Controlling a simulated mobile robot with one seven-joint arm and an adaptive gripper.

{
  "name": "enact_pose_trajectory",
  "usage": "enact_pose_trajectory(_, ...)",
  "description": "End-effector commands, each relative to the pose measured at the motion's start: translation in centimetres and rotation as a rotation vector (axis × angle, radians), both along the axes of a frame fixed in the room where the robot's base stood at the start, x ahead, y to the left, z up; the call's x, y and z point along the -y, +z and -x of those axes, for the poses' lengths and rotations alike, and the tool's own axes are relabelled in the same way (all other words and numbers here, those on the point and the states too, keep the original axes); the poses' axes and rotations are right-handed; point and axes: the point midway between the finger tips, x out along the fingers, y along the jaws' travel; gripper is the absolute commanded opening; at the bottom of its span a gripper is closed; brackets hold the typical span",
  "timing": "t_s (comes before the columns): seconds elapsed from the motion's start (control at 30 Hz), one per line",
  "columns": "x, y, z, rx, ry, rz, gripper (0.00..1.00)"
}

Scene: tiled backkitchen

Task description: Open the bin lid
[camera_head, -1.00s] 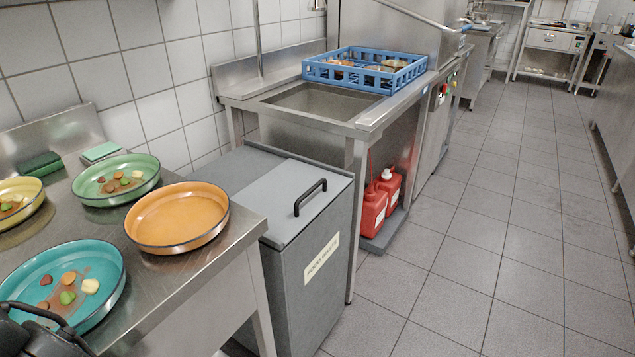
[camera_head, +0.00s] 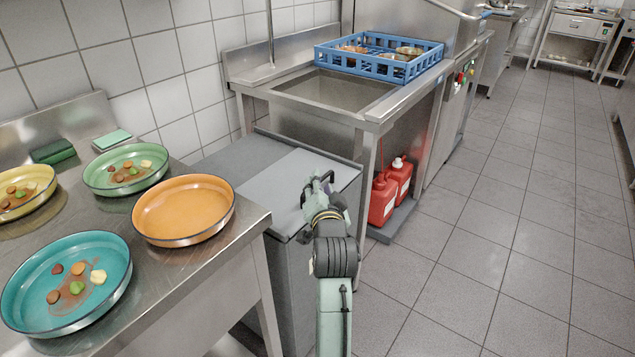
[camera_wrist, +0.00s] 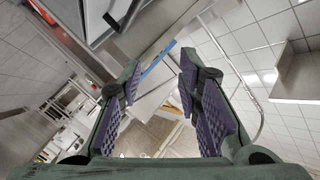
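The bin (camera_head: 290,275) is a dark grey box between the steel counter and the sink table. Its lid (camera_head: 268,188), with a lighter grey panel, lies flat and closed on top. My gripper (camera_head: 319,186) is over the right part of the lid, at the black handle's place. My gripper and arm largely cover the handle, so I cannot tell whether they touch. In the wrist view my gripper (camera_wrist: 158,78) has its two purple-padded fingers spread apart, with nothing clearly held between them.
The steel counter (camera_head: 190,262) at left carries an orange plate (camera_head: 183,208) and several plates with food scraps. A sink table with a blue rack (camera_head: 378,60) stands just behind the bin. Red canisters (camera_head: 382,200) sit under it. The tiled floor at right is clear.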

Motion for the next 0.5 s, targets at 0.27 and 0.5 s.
enact_pose_trajectory(0.27, 0.8, -5.3, -0.5, -0.089, -0.034, -0.603, 0.31)
enact_pose_trajectory(0.5, 0.6, -5.8, -1.8, -0.101, -0.037, -0.690, 0.31)
